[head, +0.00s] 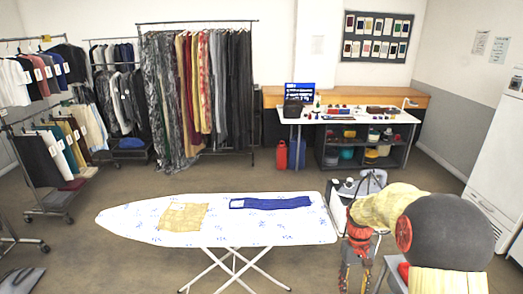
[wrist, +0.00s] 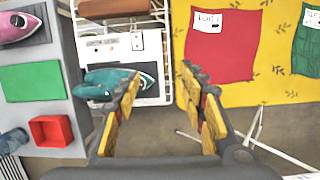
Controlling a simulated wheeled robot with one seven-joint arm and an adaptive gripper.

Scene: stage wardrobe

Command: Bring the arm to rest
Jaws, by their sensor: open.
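My arm reaches in from the lower right of the head view, beside the right end of the ironing board. My gripper (head: 355,278) hangs low there, pointing down. In the wrist view my gripper (wrist: 160,82) is open, its two fingers well apart with nothing between the tips. A teal iron (wrist: 108,84) on a white stand (wrist: 140,48) lies below, partly hidden behind the left finger. In the head view the forearm hides part of the area right of the board.
The ironing board (head: 130,222) carries a beige cloth (head: 184,216) and a folded blue cloth (head: 270,203). In the wrist view, a red cloth (wrist: 222,45) lies on a yellow surface (wrist: 272,75), and a red tray (wrist: 52,131) sits at left. Open floor lies behind the board.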

